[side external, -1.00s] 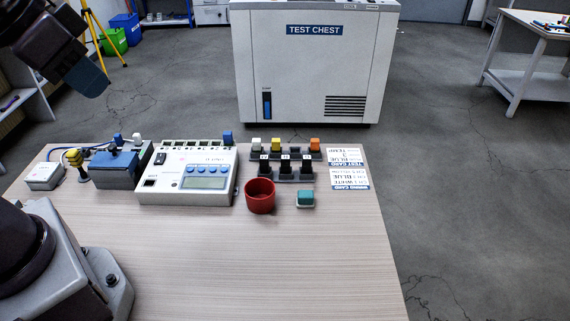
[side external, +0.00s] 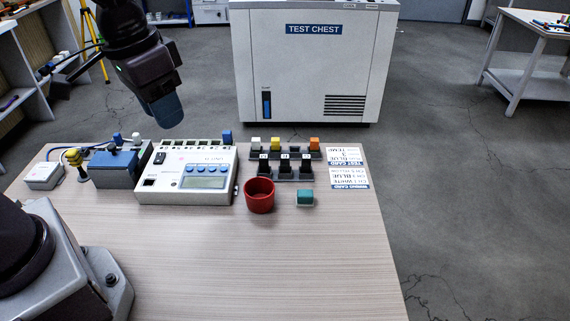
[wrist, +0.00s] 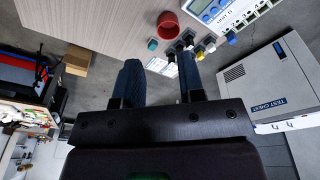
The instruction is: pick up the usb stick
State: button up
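No item is plainly marked as the usb stick. Several small black upright pieces with white labels (side external: 284,165) stand in the front rack, and capped pieces, white, yellow (side external: 276,144), grey and orange (side external: 314,144), stand in the rack behind; I cannot tell which, if any, is the usb stick. My gripper (side external: 167,112) is in the air above the back left of the table, left of the racks. In the wrist view, its two fingers (wrist: 158,72) are apart with nothing between them. The racks show small beyond the fingertips there.
A red cup (side external: 260,196) and a teal block (side external: 305,197) stand in front of the racks. A white meter box (side external: 160,190) and a blue-grey box (side external: 113,172) stand to the left. Printed cards (side external: 349,178) lie right.

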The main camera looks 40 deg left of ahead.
jog(key=w+d+f+n+y, duration=0.25)
jog(key=w+f+n, duration=0.25)
jog(key=w+f, duration=0.95)
jog(key=n+t+y, duration=0.1)
jog(key=n, duration=0.3)
send_near(285, 157)
jog(key=x, duration=0.5)
jog(key=shift+s+f, duration=0.35)
jog(key=shift+w+x, duration=0.25)
jog(key=shift+x, duration=1.1)
jog(key=shift+w+x, duration=0.2)
jog(key=shift+x, duration=1.1)
jog(key=shift+a+r, duration=0.1)
jog(key=shift+r, duration=0.05)
jog(key=shift+c, duration=0.4)
jog(key=c, duration=0.6)
